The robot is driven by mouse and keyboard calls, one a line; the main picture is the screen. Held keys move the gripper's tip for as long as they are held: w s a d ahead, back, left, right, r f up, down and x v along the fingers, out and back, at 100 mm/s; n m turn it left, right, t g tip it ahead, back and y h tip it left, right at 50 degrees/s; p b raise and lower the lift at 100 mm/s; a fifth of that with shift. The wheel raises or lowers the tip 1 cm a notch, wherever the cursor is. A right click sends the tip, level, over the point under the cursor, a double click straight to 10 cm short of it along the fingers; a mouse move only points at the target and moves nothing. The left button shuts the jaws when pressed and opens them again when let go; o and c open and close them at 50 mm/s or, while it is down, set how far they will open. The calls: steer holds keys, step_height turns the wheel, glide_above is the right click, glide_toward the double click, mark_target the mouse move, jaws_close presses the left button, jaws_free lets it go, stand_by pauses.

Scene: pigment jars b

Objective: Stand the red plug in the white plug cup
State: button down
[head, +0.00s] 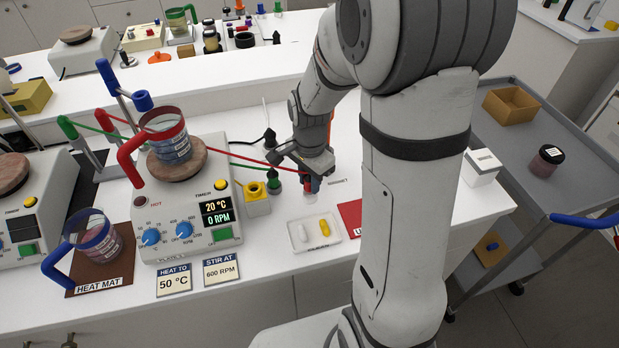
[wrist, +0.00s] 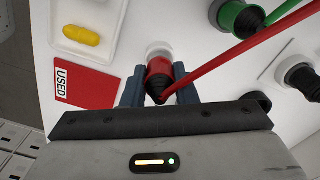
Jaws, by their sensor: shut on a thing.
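My gripper (head: 309,184) is shut on the red plug (head: 307,186), just above the bench top. In the wrist view the red plug (wrist: 159,70) sits between the two blue-grey fingertips (wrist: 158,88), its black cable boot towards the camera. A red cable (wrist: 230,60) runs from it to the upper right. The white plug cup (wrist: 159,48) shows at the plug's far end, in line with it. I cannot tell whether the plug's end is inside the cup or just above it. In the head view the cup is mostly hidden by the gripper and plug.
A green plug (head: 273,182) stands left of my gripper, by a yellow holder (head: 257,205). A white tray (head: 328,238) with a white and a yellow capsule lies in front. A red USED card (head: 350,215) lies right. A hot plate (head: 160,243) with a red-handled beaker (head: 166,125) stands left.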

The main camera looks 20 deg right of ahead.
steer(key=shift+f+b, duration=0.55)
steer(key=shift+f, duration=0.25)
steer(key=c, duration=1.1)
jaws_free()
steer(key=shift+r, duration=3.9)
steer(key=shift+s+r+n, duration=0.2)
steer(key=shift+r+n, duration=0.05)
steer(key=shift+n, duration=0.05)
steer(key=s+r+n+t, duration=0.1)
steer(key=s+r+n, duration=0.1)
steer(key=s+n, duration=0.2)
steer(key=s+r+n+t, duration=0.1)
steer(key=s+n, duration=0.3)
steer(key=s, duration=0.1)
steer(key=s+r+n+t, duration=0.1)
steer(key=s+r+n, duration=0.1)
steer(key=s+n, duration=0.2)
steer(key=shift+s+a+r, duration=0.15)
steer(key=shift+s+r, duration=0.2)
